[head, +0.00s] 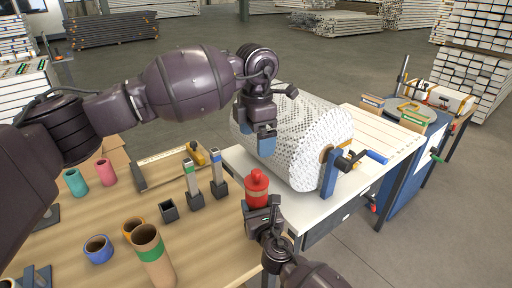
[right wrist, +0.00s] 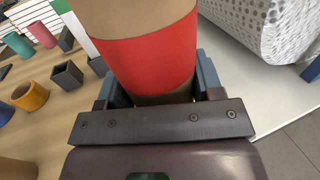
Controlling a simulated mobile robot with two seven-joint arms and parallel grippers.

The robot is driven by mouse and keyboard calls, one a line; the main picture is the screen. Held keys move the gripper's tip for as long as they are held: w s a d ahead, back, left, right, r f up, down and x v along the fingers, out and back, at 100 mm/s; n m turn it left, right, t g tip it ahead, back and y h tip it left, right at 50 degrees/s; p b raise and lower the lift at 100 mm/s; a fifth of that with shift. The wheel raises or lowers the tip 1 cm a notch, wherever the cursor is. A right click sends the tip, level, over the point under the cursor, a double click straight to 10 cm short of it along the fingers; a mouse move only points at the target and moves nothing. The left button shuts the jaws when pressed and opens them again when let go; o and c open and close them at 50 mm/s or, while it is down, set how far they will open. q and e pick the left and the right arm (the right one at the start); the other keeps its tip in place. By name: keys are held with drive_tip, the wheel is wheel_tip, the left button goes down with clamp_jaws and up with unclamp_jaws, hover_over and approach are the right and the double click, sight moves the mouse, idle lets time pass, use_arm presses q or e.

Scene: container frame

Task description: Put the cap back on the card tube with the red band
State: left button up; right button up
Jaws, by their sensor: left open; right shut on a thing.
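The card tube with the red band (head: 257,201) is upright in my right gripper (head: 264,216), which is shut around it. In the right wrist view, its red band (right wrist: 150,62) lies between the gripper's fingers, with bare brown card above. A red cap (head: 256,181) with a small knob sits on the tube's top in the head view. How firmly it is seated I cannot tell. The cap is outside the right wrist view. My left gripper (head: 262,147) is open, pointing down just above the cap, apart from it and empty.
A green-banded tube (head: 153,256), an orange ring (head: 133,228), a blue ring (head: 98,249), and teal (head: 75,182) and pink (head: 107,172) tubes stand on the wooden table. Two dark-based posts (head: 194,186) stand left of my right gripper. A bubble-wrap roll (head: 290,140) is close behind.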

idle(0.3)
drive_tip(key=o, duration=1.4)
drive_tip(key=shift+c, duration=0.2)
drive_tip(key=v, duration=1.1)
